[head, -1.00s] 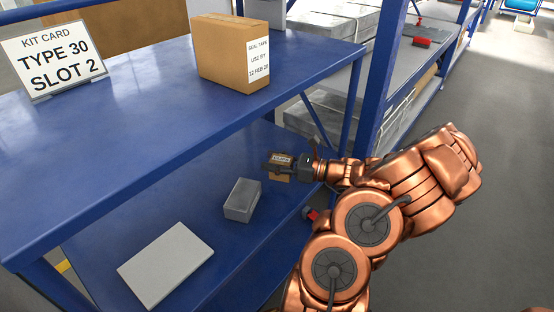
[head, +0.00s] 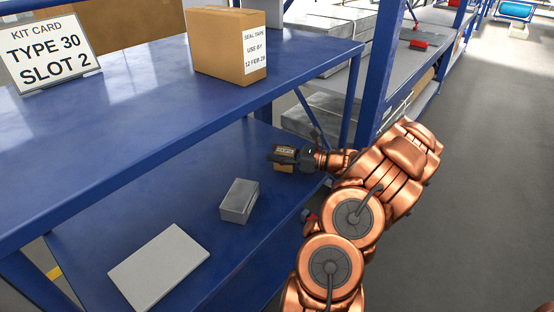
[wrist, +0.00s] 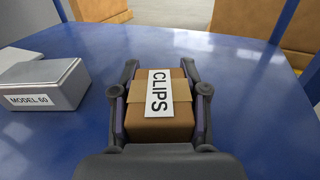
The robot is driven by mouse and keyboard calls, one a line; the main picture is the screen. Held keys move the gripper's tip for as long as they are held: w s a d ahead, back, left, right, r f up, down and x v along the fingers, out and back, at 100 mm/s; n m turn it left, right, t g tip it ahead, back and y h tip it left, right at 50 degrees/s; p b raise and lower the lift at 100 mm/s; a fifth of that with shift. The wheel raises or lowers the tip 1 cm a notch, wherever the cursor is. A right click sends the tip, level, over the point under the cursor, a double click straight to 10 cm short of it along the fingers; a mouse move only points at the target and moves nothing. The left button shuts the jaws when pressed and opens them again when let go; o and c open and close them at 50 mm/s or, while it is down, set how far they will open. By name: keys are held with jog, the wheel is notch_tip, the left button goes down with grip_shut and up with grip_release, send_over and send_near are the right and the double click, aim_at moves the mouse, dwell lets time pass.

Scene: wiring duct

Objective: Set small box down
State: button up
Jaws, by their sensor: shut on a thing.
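The small box (wrist: 160,118) is brown cardboard with a white label reading CLIPS. In the wrist view it sits between the two fingers of my gripper (wrist: 160,100), which is shut on its sides. In the head view the small box (head: 285,154) and my gripper (head: 296,158) are over the right part of the lower blue shelf (head: 200,180). The box looks upright and at or close to the shelf surface; I cannot tell whether it touches.
A grey box (head: 239,201) labelled MODEL 60 stands to the left of the small box. A pale flat panel (head: 158,266) lies farther left. The upper shelf (head: 150,95) overhangs, bearing a seal tape carton (head: 226,45) and kit card (head: 48,52). Blue shelf lies clear around the small box.

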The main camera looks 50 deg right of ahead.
jog(key=shift+f, duration=0.5)
jog(key=shift+r, duration=0.1)
jog(key=o, duration=1.1)
jog(key=shift+o, duration=0.2)
jog(key=shift+s+d, duration=0.15)
jog(key=shift+s, duration=0.05)
jog(key=p+v, duration=0.3)
jog(key=v, duration=0.8)
jog(key=shift+s+d, duration=0.1)
jog(key=shift+s, duration=0.1)
